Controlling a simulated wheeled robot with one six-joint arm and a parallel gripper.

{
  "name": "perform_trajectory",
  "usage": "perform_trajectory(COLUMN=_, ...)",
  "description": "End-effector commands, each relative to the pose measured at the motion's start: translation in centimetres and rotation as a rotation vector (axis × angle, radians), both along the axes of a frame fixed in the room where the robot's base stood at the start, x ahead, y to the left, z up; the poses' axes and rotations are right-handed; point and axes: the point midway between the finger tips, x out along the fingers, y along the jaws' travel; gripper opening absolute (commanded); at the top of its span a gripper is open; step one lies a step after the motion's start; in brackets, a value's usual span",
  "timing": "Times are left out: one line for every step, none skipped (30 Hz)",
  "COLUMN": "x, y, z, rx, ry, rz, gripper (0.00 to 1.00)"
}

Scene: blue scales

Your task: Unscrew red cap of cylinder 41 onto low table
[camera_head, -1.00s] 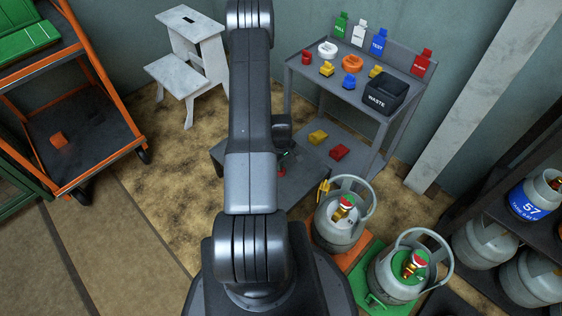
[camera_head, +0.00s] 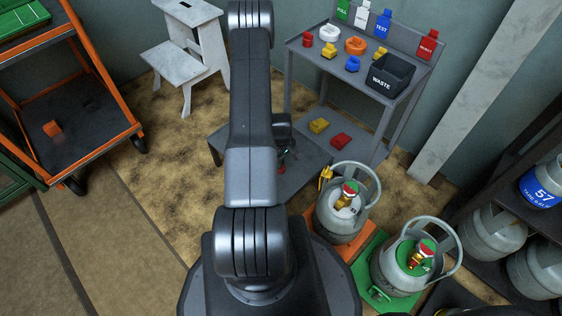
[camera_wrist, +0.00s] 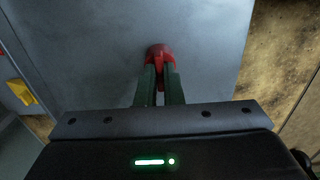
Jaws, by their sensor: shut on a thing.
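My gripper (camera_wrist: 160,88) is shut on a red cap (camera_wrist: 159,52), which shows at its fingertips in the wrist view. The cap is over the grey top of the low table (camera_head: 308,162); I cannot tell whether it touches the top. In the head view my arm hides most of the gripper, and a bit of red (camera_head: 281,170) shows beside it. One grey gas cylinder (camera_head: 335,225) stands on an orange scale, another (camera_head: 390,268) on a green scale. Both have red and green on their valves. I cannot read number 41 on either.
A grey bench (camera_head: 315,70) behind the low table bears coloured caps, tags and a black WASTE bin (camera_head: 391,75). A white step stool (camera_head: 185,55) and an orange-framed cart (camera_head: 100,130) stand left. A rack at right holds more cylinders, one marked 57 (camera_head: 540,190).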

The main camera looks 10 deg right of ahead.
Motion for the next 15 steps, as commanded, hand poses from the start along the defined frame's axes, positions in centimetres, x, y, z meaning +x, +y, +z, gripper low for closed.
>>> perform_trajectory(x=0.00, y=0.00, z=0.02, rx=0.000, ry=0.000, rz=0.000, gripper=0.00)
perform_trajectory(x=0.00, y=0.00, z=0.02, rx=0.000, ry=0.000, rz=0.000, gripper=0.09)
perform_trajectory(x=0.00, y=0.00, z=0.02, rx=0.000, ry=0.000, rz=0.000, gripper=0.17)
perform_trajectory(x=0.00, y=0.00, z=0.02, rx=0.000, ry=0.000, rz=0.000, gripper=0.23)
perform_trajectory(x=0.00, y=0.00, z=0.02, rx=0.000, ry=0.000, rz=0.000, gripper=0.29)
perform_trajectory(x=0.00, y=0.00, z=0.02, rx=0.000, ry=0.000, rz=0.000, gripper=0.32)
perform_trajectory(x=0.00, y=0.00, z=0.02, rx=0.000, ry=0.000, rz=0.000, gripper=0.32)
perform_trajectory(x=0.00, y=0.00, z=0.02, rx=0.000, ry=0.000, rz=0.000, gripper=0.32)
perform_trajectory(x=0.00, y=0.00, z=0.02, rx=0.000, ry=0.000, rz=0.000, gripper=0.32)
perform_trajectory(x=0.00, y=0.00, z=0.02, rx=0.000, ry=0.000, rz=0.000, gripper=0.32)
perform_trajectory(x=0.00, y=0.00, z=0.02, rx=0.000, ry=0.000, rz=0.000, gripper=0.32)
perform_trajectory(x=0.00, y=0.00, z=0.01, rx=0.000, ry=0.000, rz=0.000, gripper=0.32)
perform_trajectory(x=0.00, y=0.00, z=0.03, rx=0.000, ry=0.000, rz=0.000, gripper=0.32)
perform_trajectory(x=0.00, y=0.00, z=0.08, rx=0.000, ry=0.000, rz=0.000, gripper=0.32)
perform_trajectory(x=0.01, y=0.00, z=0.25, rx=0.000, ry=0.000, rz=0.000, gripper=0.32)
